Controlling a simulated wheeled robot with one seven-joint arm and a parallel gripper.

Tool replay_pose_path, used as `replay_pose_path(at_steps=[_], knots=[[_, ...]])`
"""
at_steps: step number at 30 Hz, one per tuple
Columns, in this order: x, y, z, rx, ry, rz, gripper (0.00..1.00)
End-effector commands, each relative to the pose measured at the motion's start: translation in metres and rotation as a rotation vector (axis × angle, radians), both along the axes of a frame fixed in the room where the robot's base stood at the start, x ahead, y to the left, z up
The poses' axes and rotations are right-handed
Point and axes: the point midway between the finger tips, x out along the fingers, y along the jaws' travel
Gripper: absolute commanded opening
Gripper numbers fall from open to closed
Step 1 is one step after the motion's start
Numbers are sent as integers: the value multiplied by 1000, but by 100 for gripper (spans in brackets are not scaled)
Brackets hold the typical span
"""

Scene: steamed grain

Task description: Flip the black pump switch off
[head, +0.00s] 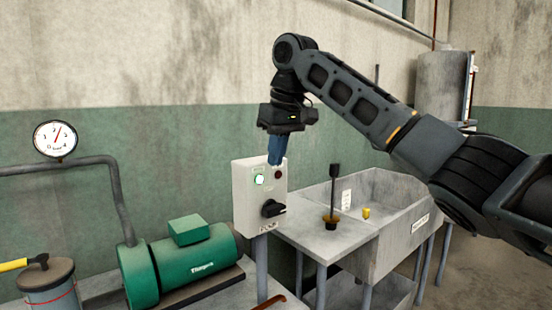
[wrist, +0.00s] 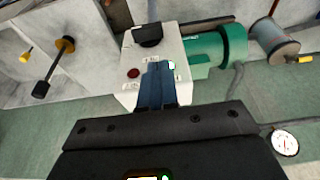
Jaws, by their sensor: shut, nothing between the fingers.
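The black pump switch (head: 273,208) is a rotary knob low on the front of a light grey control box (head: 243,205). Its handle points to the right in the head view. The switch also shows at the top of the wrist view (wrist: 147,35). A green lamp (head: 259,179) glows on the box, and a dark red button or lamp (head: 278,174) sits beside it. My gripper (head: 276,162) points down with blue fingers shut and empty at the box's top edge, above the switch and apart from it. In the wrist view the fingertips (wrist: 158,66) overlap the box's upper face; contact is unclear.
A green pump motor (head: 190,260) stands left of the box, with a pipe and round gauge (head: 55,139) behind. A sink bench (head: 320,238) is to the right, with an upright black-handled tool (head: 333,190) and a small yellow item (head: 366,213). Space in front of the switch looks clear.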

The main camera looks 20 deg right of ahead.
Motion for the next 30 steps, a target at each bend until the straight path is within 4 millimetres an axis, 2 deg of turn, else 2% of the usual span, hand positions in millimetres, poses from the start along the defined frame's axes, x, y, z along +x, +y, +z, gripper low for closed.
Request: replay_pose_path(at_steps=[6, 15, 21, 30], knots=[[11, 3, -42, -1, 4, -2, 0], [20, 6, -92, 0, 1, -1, 0], [20, 6, -108, 0, 0, 0, 0], [20, 6, -111, 0, 0, 0, 0]])
